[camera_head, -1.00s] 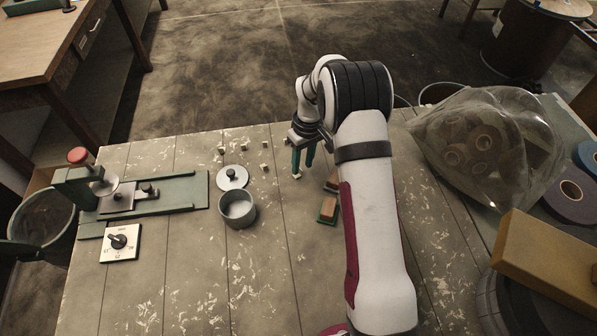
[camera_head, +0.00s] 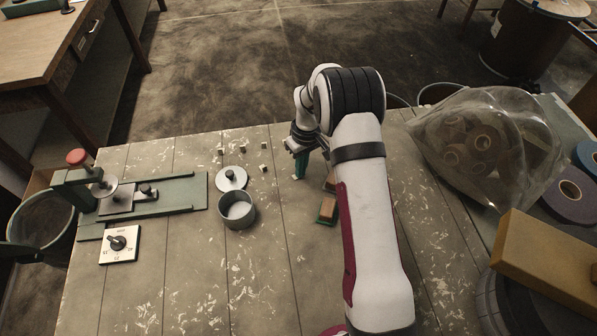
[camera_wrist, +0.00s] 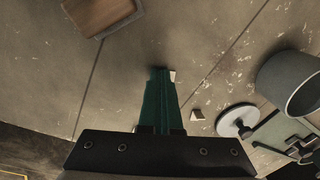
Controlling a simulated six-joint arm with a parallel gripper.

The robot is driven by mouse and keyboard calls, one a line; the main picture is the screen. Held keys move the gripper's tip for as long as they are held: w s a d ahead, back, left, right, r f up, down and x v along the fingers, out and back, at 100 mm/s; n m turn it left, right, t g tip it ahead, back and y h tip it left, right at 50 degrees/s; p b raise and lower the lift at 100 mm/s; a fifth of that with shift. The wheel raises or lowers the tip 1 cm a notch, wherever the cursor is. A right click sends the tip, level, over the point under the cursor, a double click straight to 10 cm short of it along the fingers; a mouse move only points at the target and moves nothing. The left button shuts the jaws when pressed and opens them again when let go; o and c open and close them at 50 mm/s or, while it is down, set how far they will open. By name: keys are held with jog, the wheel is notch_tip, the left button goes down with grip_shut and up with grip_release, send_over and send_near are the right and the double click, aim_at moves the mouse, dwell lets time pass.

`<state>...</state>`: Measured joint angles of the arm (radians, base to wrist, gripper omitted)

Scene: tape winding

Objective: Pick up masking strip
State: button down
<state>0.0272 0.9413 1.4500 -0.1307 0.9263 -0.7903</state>
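Small pale pieces, which may be the masking strip bits, lie on the worn table; one piece (camera_head: 264,168) is right of the lid. My gripper (camera_head: 300,172) points down at the table, left of the brown block. In the wrist view its green fingers (camera_wrist: 159,75) look close together, as if shut. A pale piece (camera_wrist: 174,76) shows at the right edge of the fingertips. I cannot tell whether it is held or beside them. Another pale piece (camera_wrist: 197,115) lies apart to the right.
A grey pot (camera_head: 238,210) and a round lid (camera_head: 232,179) stand left of my gripper. A green winding fixture (camera_head: 170,193) and a dial box (camera_head: 120,244) are further left. A brown block on a green base (camera_head: 327,210) is close on the right. The front middle table is clear.

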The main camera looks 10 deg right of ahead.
jog(key=r, duration=0.4)
jog(key=shift+s+d+r, duration=0.15)
jog(key=shift+d+r, duration=0.15)
jog(key=shift+d, duration=0.05)
jog(key=s+d+r, duration=0.5)
jog(key=d+r, duration=0.1)
jog(key=d, duration=0.3)
jog(key=shift+s+d+r, duration=0.2)
jog(key=shift+s, duration=0.1)
jog(key=shift+r, duration=1.75)
